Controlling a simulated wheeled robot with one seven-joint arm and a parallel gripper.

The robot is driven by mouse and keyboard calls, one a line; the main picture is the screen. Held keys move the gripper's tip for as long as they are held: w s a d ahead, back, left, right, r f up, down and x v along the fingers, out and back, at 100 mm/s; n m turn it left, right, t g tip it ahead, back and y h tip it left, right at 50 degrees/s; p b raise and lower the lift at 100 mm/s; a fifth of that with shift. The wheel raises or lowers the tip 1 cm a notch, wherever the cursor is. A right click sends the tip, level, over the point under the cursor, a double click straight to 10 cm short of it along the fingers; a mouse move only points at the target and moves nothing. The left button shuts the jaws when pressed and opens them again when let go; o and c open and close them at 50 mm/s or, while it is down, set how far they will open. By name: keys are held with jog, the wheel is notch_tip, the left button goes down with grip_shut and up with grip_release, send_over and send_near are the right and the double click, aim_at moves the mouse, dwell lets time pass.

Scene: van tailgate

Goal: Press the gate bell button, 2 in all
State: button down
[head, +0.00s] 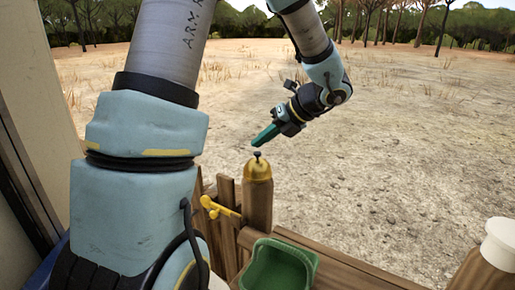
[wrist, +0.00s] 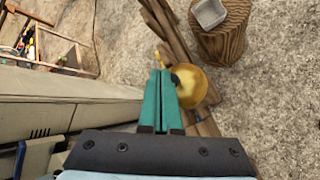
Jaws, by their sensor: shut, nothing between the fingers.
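The gate bell is a brass dome (head: 258,169) on top of a wooden post, with a small dark button (head: 257,154) on its crown. My gripper (head: 254,143) is shut and empty, its teal fingers pointing down and left just above the button in the head view. In the wrist view the gripper (wrist: 161,73) has its fingertips beside the dark button (wrist: 174,78), which is partly hidden by the right finger. The brass dome (wrist: 190,88) shows to the right of the fingers. I cannot tell whether the fingertips touch the button.
A yellow latch (head: 214,207) is on the wooden fence left of the post. A green tray (head: 274,268) sits on the wooden ledge in front. A white-topped container (head: 499,243) stands at the right. A tree stump (wrist: 222,38) bears a grey block (wrist: 209,13).

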jog(key=shift+r, duration=0.2)
notch_tip(320, 180, up, 5)
jog(key=p, duration=0.5)
jog(key=shift+f, duration=0.1)
jog(key=shift+w, duration=0.15)
dwell(2.5)
